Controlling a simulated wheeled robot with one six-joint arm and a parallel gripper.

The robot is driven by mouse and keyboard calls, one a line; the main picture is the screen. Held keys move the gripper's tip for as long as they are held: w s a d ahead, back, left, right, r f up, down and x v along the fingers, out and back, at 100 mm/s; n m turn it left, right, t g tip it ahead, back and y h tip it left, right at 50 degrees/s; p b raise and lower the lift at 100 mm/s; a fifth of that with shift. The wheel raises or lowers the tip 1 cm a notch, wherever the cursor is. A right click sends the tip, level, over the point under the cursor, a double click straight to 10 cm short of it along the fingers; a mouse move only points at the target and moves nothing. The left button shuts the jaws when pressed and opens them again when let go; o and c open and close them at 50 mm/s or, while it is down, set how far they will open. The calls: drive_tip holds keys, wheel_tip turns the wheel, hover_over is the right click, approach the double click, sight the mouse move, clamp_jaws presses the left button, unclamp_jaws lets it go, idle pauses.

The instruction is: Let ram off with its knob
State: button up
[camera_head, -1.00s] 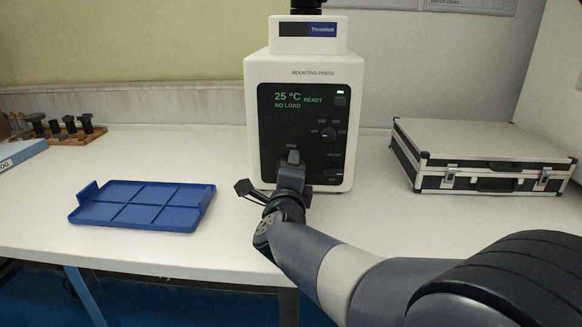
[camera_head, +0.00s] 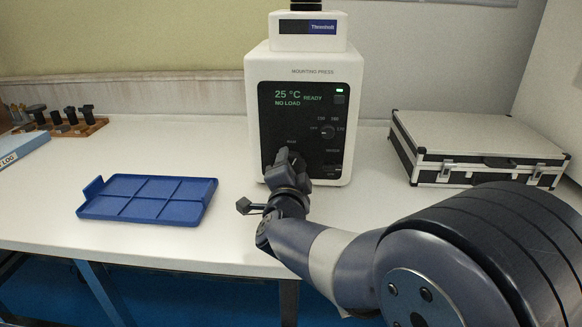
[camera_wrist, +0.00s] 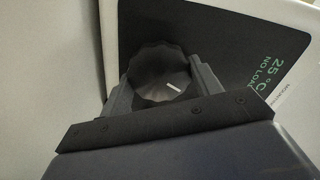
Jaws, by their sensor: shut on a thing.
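The mounting press (camera_head: 305,70) is a white machine with a black front panel (camera_head: 318,100) reading 25 °C, READY, NO LOAD. My gripper (camera_head: 290,160) is at the panel's lower left, under the RAM label, and hides the ram knob in the head view. In the wrist view the ram knob (camera_wrist: 160,75) is a dark, scalloped round knob with a white pointer line. My gripper (camera_wrist: 163,88) is shut on it, one finger on each side. A smaller knob (camera_head: 327,132) with a printed scale sits to the right on the panel. The ram itself is not visible.
A blue divided tray (camera_head: 150,198) lies on the white bench left of the press. A silver and black case (camera_head: 480,140) stands to the right. A wooden rack (camera_head: 70,128) with dark pieces and a blue binder (camera_head: 20,150) are at the far left.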

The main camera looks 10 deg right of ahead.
idle(0.4)
drive_tip(key=o, duration=1)
drive_tip(key=p+v, duration=0.2)
drive_tip(key=v, duration=0.7)
drive_tip(key=shift+r, duration=0.1)
drive_tip(key=shift+v, duration=0.95)
drive_tip(key=shift+w, duration=0.1)
drive_tip(key=b+x, duration=0.2)
drive_tip(key=x, duration=0.8)
drive_tip(key=shift+w+d, duration=0.2)
drive_tip(key=shift+w, duration=0.2)
